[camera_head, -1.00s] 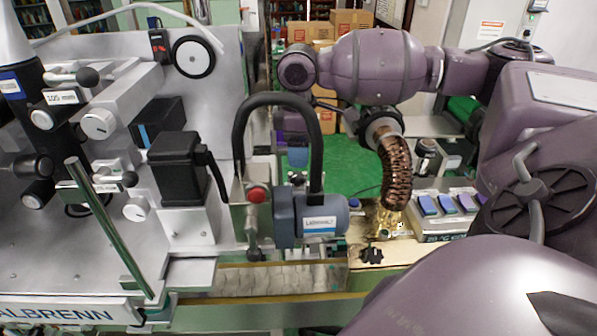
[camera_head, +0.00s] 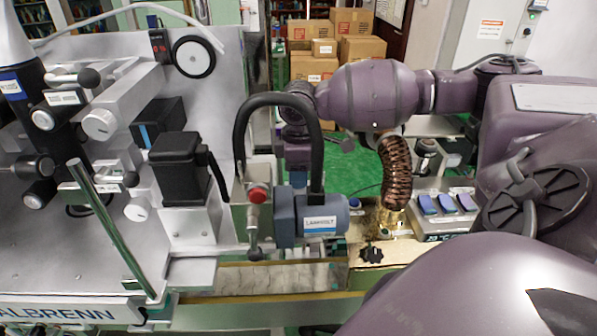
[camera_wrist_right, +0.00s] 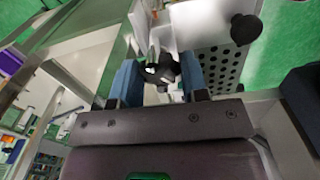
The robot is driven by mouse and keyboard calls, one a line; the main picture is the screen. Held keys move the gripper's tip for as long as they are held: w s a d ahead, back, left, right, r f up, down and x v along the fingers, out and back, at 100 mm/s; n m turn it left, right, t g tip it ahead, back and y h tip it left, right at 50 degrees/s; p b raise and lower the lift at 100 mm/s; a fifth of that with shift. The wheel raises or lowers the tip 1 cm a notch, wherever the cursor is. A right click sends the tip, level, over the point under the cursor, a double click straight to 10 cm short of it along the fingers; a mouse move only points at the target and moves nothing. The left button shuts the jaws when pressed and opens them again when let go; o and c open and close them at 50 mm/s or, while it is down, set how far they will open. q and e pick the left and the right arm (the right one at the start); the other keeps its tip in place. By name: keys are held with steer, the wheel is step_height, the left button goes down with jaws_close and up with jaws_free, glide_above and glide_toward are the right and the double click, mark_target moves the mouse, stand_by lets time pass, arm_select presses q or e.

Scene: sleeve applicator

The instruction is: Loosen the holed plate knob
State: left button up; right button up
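My right gripper (camera_head: 298,180) points down behind the grey motor unit and its black looped hose in the head view, which partly hide it. In the right wrist view its two blue fingers (camera_wrist_right: 160,84) stand apart on either side of a black star-shaped knob (camera_wrist_right: 161,69). Whether a finger touches that knob is hard to tell. A plate with rows of holes (camera_wrist_right: 218,67) lies just right of the fingers, with a round black knob (camera_wrist_right: 245,28) at its far edge. The holed plate cannot be made out in the head view. My left gripper is out of view.
The grey motor unit (camera_head: 318,222) and black hose (camera_head: 277,100) stand in front of my right gripper. A coiled brown hose (camera_head: 394,175) is to its right, by a button box (camera_head: 445,212). Another black knob (camera_head: 372,253) is on the front ledge. The machine panel fills the left.

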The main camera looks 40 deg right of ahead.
steer(key=c, duration=0.4)
steer(key=shift+n, duration=1.5)
steer(key=shift+c, duration=0.2)
steer(key=o, duration=0.9)
steer(key=shift+r, duration=0.1)
step_height(320, 180, up, 11)
steer(key=shift+f, duration=0.1)
steer(key=shift+f, duration=0.1)
